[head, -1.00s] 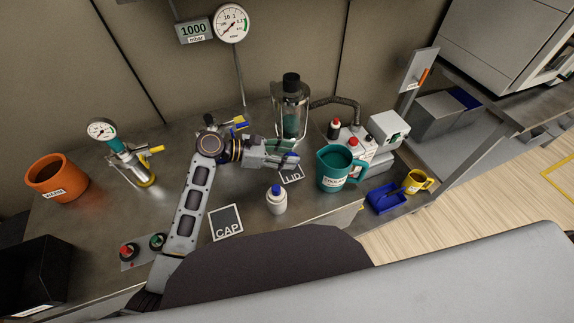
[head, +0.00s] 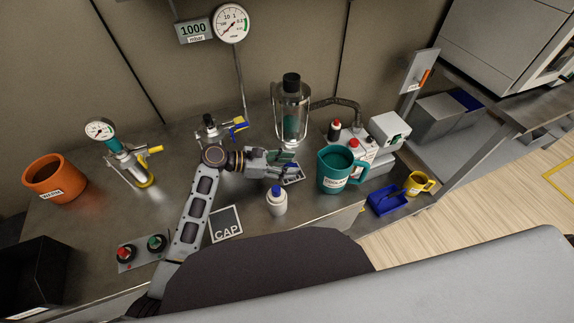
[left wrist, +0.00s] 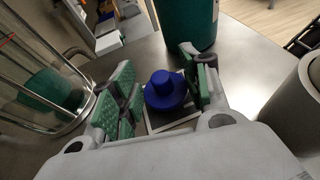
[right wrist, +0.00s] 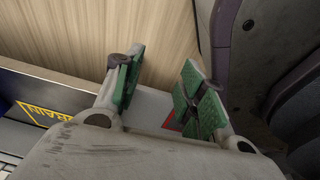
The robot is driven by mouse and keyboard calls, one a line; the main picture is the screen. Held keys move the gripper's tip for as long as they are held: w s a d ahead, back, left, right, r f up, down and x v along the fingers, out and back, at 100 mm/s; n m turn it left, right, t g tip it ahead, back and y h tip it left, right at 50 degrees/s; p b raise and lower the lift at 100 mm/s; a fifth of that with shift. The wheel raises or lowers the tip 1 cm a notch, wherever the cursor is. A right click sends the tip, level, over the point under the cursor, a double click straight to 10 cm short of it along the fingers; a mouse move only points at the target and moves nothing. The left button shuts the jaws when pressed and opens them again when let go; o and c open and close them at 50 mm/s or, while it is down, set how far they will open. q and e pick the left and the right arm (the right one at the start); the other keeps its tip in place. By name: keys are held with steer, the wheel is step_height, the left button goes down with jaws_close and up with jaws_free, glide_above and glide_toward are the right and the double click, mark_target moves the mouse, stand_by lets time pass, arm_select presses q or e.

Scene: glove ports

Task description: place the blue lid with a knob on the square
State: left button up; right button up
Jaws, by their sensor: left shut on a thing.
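The blue lid with a knob (left wrist: 166,90) is between the green-padded fingers of my left gripper (left wrist: 160,92), knob up. The gripper is shut on it. In the head view my left gripper (head: 284,168) is low over the LID square (head: 293,177), and the lid is mostly hidden by the fingers. In the left wrist view the dark square (left wrist: 172,127) shows just below the lid; I cannot tell whether they touch. A second square, marked CAP (head: 226,224), lies bare nearer the front. My right gripper (right wrist: 158,92) is open and empty, away from the bench.
A white bottle with a blue cap (head: 277,201) stands close in front of the left gripper. A teal jug (head: 335,170) stands to its right, and a glass vessel (head: 290,110) behind. A blue tray (head: 385,201) and yellow mug (head: 419,183) are at the right.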

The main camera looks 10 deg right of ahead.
steer(key=shift+a, duration=0.15)
arm_select(q)
steer(key=o, duration=0.6)
steer(key=shift+o, duration=0.8)
arm_select(e)
steer(key=shift+w+d, duration=0.5)
steer(key=shift+d, duration=0.05)
